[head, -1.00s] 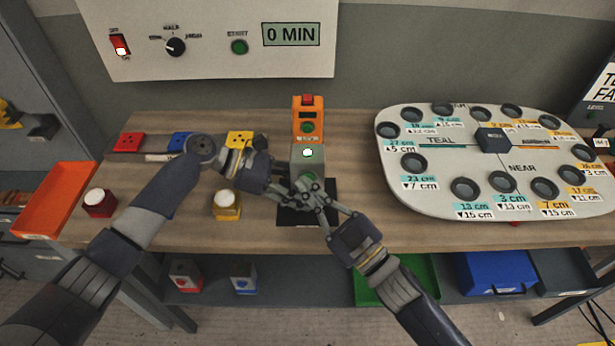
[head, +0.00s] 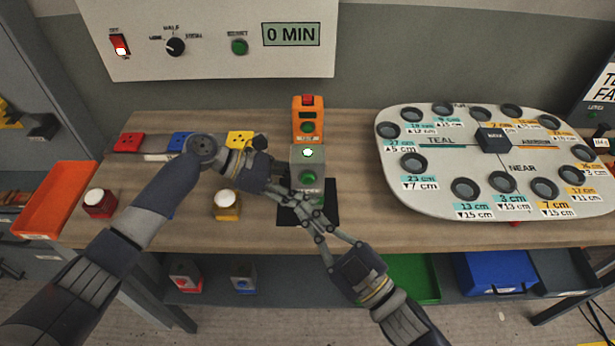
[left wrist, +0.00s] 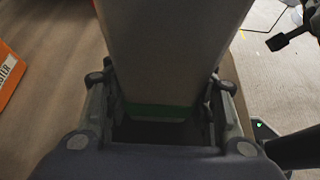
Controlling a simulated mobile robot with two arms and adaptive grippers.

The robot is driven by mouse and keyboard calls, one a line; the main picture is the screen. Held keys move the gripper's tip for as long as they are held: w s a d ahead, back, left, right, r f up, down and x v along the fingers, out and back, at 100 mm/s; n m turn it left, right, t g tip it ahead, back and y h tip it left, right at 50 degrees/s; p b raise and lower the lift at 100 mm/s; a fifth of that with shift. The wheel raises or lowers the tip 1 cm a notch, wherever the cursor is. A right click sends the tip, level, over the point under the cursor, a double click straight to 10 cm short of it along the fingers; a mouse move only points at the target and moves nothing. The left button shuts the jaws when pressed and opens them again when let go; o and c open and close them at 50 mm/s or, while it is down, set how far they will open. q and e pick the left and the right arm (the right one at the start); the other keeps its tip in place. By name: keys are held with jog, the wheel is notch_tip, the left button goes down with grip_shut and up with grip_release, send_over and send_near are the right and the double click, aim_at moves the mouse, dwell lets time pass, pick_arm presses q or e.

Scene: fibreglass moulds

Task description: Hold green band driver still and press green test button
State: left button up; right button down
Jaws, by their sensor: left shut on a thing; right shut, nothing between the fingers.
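The green band driver (head: 300,155) is a grey block standing on a dark mat (head: 292,216). It has a bright lamp on top and a green button (head: 308,177) on its front. My left gripper (head: 292,190) reaches it from the left and is shut on it. In the left wrist view the grey block with its green band (left wrist: 160,112) sits between the two fingers (left wrist: 160,100). My right gripper (head: 308,203) is shut and empty, its tips just below the green button. The crossing fingers hide the block's lower part.
A yellow block (head: 227,205) and a red block (head: 98,204) with white tops stand to the left. A large grey board (head: 440,180) with round holes fills the right side.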

jog(key=shift+s, duration=0.4)
pick_arm(q)
jog(key=o, duration=0.9)
